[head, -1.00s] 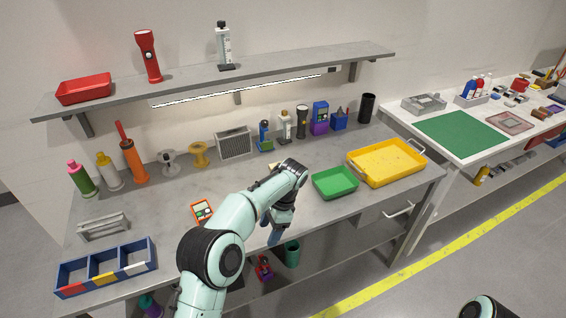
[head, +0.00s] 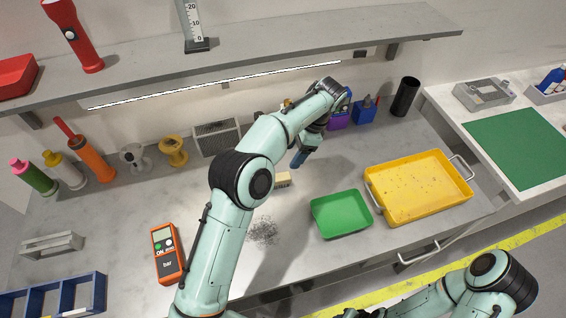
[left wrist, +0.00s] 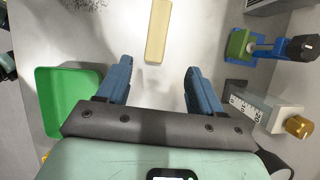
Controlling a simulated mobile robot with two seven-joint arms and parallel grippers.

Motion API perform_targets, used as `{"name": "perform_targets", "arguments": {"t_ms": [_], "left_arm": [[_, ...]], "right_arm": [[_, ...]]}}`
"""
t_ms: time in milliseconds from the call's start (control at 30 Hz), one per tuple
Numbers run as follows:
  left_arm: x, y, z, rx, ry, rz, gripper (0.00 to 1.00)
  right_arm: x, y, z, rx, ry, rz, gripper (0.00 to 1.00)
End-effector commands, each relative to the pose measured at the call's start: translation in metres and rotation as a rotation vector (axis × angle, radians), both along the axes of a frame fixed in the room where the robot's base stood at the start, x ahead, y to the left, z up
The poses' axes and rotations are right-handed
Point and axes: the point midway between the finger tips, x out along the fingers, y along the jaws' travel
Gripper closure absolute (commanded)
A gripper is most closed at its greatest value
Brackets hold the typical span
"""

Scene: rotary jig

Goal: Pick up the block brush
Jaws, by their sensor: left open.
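The block brush (head: 283,180) is a small pale beige block lying on the grey bench, behind and left of the green tray. In the left wrist view the brush (left wrist: 158,30) lies lengthwise at top centre, beyond the fingertips and in line with the gap between them. My left gripper (head: 299,160) is above the bench just beyond the brush, pointing down. In the left wrist view its blue fingers (left wrist: 158,76) are apart with nothing between them. My right arm shows at the lower right of the head view, but its gripper is not seen.
A green tray (head: 340,214) and a yellow tray (head: 418,160) stand to the right. Dark filings (head: 263,232) lie in front of the brush. An orange meter (head: 166,254) lies left.

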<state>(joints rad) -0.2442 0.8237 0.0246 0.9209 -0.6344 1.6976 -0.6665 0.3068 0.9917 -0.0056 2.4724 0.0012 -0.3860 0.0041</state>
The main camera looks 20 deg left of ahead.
Motion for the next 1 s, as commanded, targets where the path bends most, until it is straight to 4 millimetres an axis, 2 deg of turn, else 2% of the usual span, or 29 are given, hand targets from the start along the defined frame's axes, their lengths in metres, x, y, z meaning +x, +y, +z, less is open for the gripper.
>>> {"name": "perform_targets", "arguments": {"t_ms": [400, 667, 1000], "left_arm": [[-0.017, 0.022, -0.065, 0.001, 0.004, 0.001, 0.34], [-0.022, 0.029, -0.081, 0.000, 0.002, 0.001, 0.34], [-0.037, 0.047, -0.119, 0.000, 0.002, 0.002, 0.34]], "right_arm": [[-0.026, 0.000, -0.033, 0.000, 0.030, 0.000, 0.57], [-0.029, 0.000, -0.039, 0.000, 0.033, 0.000, 0.57], [-0.037, 0.000, -0.052, 0.000, 0.041, 0.000, 0.57]]}}
